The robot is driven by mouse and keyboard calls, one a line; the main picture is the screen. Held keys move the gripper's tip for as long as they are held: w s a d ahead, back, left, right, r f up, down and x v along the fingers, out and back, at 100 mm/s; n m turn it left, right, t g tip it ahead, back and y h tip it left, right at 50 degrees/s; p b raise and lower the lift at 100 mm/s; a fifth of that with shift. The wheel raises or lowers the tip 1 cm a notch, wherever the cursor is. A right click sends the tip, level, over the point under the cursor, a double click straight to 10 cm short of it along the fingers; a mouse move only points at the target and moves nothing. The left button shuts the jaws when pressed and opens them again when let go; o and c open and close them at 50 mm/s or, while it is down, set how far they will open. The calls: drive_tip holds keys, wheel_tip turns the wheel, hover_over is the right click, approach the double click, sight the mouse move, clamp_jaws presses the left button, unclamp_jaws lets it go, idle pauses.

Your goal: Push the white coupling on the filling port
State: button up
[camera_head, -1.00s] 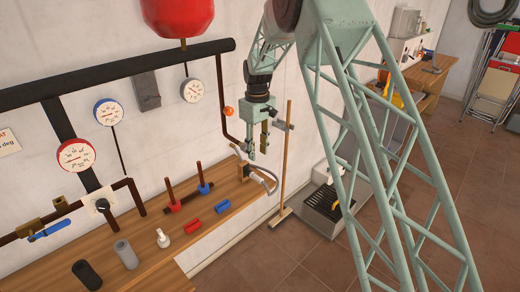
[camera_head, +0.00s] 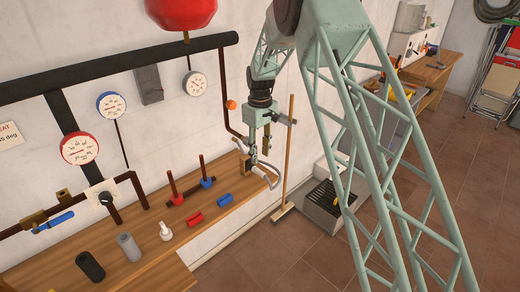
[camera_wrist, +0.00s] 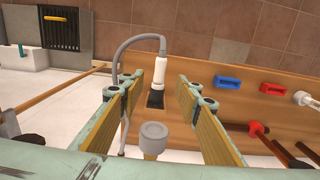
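A white coupling (camera_wrist: 148,62) on a grey hose shows in the wrist view, beyond my fingers, at a black square piece (camera_wrist: 155,98) on the wooden bench. Closer to the wrist camera, a grey round-capped fitting (camera_wrist: 155,132) on a brass-coloured stem stands between my fingers; I cannot tell for sure that it is the filling port. My gripper (camera_wrist: 162,80) is open, its two wood-coloured pads apart with nothing held. In the head view my gripper (camera_head: 260,154) points down at the right end of the bench, by the grey hose (camera_head: 268,176); the coupling is not clear there.
The bench (camera_head: 160,262) holds a red block (camera_head: 195,219), a blue block (camera_head: 223,198), a white fitting (camera_head: 165,232) and dark and grey cylinders. A dark pipe (camera_head: 227,110) comes down the wall beside my gripper. A broom (camera_head: 286,165) stands right of it.

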sight(260, 171)
drive_tip(key=shift+f, duration=4.65)
drive_tip(key=c, duration=1)
